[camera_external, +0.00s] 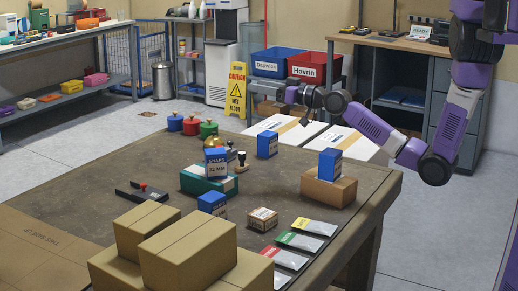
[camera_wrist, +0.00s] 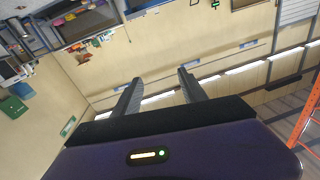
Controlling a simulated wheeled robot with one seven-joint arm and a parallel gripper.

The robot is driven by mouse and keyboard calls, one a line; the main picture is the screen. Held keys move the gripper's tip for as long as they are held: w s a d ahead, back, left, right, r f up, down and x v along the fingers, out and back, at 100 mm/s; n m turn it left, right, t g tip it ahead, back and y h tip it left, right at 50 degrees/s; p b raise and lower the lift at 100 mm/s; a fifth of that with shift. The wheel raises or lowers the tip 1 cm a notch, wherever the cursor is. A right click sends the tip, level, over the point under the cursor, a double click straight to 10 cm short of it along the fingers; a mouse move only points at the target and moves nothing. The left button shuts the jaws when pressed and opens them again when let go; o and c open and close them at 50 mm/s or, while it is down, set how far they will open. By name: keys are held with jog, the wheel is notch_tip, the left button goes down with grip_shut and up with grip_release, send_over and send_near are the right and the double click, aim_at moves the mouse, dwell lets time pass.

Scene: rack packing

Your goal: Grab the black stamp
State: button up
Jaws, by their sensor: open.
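A small dark upright thing, which looks like the black stamp (camera_external: 241,158), stands on the brown worktable (camera_external: 130,195), just right of a blue box (camera_external: 215,162) on a green box (camera_external: 208,181). A round brass-coloured thing stands close behind it. My gripper (camera_external: 290,94) is raised well above and beyond the table's far side, away from the stamp. In the wrist view my gripper (camera_wrist: 158,88) has its two fingers apart with nothing between them. That view shows the walls and shelving of the room, not the stamp.
Other blue boxes (camera_external: 267,144) stand around the table, one on a brown carton (camera_external: 328,190). Red, blue and green pots (camera_external: 190,125) are at the far left. Stacked cartons (camera_external: 188,250) fill the front. White-topped boxes (camera_external: 338,143) stand beyond the table.

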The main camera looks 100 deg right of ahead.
jog(key=s+d+f+n+g+y, duration=0.2)
jog(key=d+f, duration=0.2)
jog(key=f, duration=0.2)
jog(key=g+y, duration=0.1)
jog(key=y, duration=0.2)
send_near(242, 163)
jog(key=w+d, duration=0.2)
jog(key=shift+w+r+n, duration=0.1)
jog(key=shift+w+n, duration=0.2)
jog(key=shift+w, duration=0.05)
jog(key=shift+x, duration=3.3)
jog(key=shift+s, duration=0.1)
grip_shut()
